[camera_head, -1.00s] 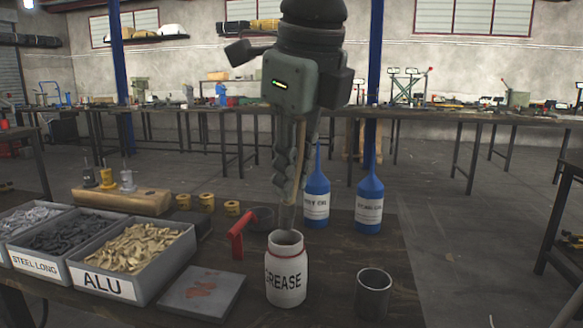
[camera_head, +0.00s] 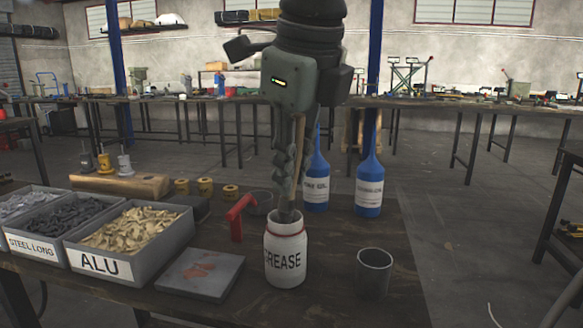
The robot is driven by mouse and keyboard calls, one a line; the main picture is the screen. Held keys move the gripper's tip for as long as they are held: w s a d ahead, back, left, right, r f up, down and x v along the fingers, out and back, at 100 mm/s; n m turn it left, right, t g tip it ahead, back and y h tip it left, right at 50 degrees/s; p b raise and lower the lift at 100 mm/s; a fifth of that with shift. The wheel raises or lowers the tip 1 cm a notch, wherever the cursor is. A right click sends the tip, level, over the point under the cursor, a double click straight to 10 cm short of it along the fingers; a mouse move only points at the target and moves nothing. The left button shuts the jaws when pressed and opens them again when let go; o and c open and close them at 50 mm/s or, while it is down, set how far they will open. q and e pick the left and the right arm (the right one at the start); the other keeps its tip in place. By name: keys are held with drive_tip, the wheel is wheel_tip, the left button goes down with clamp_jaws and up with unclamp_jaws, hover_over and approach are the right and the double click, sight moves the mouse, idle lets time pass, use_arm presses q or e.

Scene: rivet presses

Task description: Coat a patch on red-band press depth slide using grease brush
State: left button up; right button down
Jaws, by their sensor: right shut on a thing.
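The bristles are not visible; the fingers and the jar rim hide the lower end. The jar stands upright on the dark table and is labelled GREASE. I cannot make out a red-banded press or its depth slide. My left gripper is not in view.
Two blue bottles (camera_head: 368,188) stand behind the jar. A dark cup (camera_head: 374,272) stands to its right. A red handle (camera_head: 238,217), a grey plate (camera_head: 200,276) and the ALU bin (camera_head: 165,262) are to the left.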

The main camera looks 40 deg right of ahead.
drive_tip(key=shift+f+b, duration=0.7)
drive_tip(key=shift+b, duration=0.1)
idle(1.9)
drive_tip(key=shift+r+p, duration=2.45)
drive_tip(key=shift+r, duration=1.1)
